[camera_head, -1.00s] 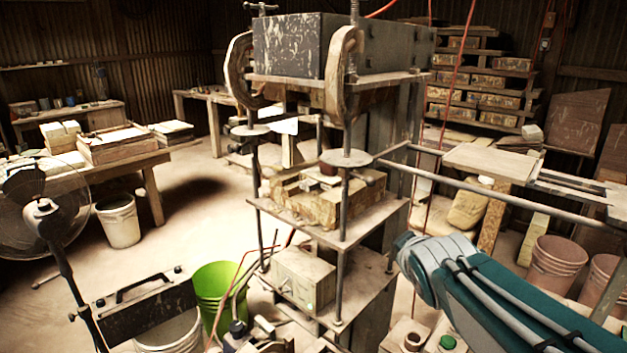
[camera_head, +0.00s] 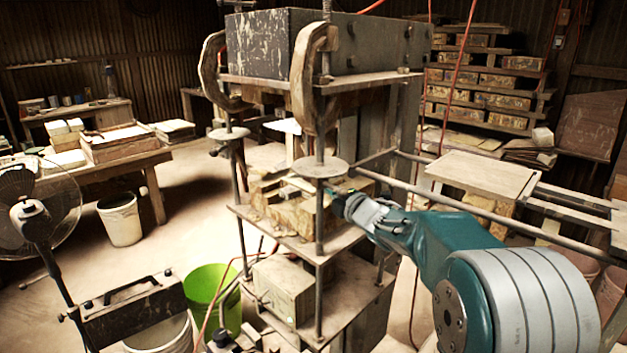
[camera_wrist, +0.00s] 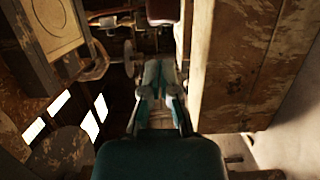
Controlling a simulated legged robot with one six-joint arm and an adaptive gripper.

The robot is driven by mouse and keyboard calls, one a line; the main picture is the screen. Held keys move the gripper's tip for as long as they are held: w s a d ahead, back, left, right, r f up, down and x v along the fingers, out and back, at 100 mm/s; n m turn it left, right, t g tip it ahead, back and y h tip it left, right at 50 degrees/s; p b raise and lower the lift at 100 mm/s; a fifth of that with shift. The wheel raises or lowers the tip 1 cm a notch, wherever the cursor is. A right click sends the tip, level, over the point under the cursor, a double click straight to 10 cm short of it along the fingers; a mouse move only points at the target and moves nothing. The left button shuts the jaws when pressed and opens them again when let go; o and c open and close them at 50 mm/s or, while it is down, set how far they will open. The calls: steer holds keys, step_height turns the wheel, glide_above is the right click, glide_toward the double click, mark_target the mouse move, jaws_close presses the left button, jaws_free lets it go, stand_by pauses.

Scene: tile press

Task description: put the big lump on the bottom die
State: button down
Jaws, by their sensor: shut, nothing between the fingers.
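The bottom die (camera_head: 285,212) is a worn, mud-coloured block on the middle shelf of the press. My gripper (camera_head: 338,198) is at the right side of this die, between the press posts, partly hidden by the front post. In the wrist view its fingers (camera_wrist: 160,72) are together, with nothing between them. A dark reddish-brown lump-like thing (camera_wrist: 162,11) shows just beyond the fingertips, cut off by the top edge; I cannot tell for sure that it is the big lump. No lump shows clearly on the die in the head view.
The press's upper block (camera_head: 330,40) hangs above the die. A round plate (camera_head: 321,167) and post stand close in front of my gripper. A wooden side table (camera_head: 480,177) is at the right. A green bucket (camera_head: 212,290) and a fan (camera_head: 35,215) stand at the left.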

mark_target(314, 181)
steer(key=x, duration=0.7)
steer(key=shift+w+a, duration=0.1)
steer(key=shift+a, duration=0.5)
steer(key=shift+w+d, duration=0.15)
steer(key=shift+d, duration=0.2)
steer(key=shift+w, duration=1.05)
steer(key=shift+w+d, duration=0.25)
steer(key=shift+w, duration=0.45)
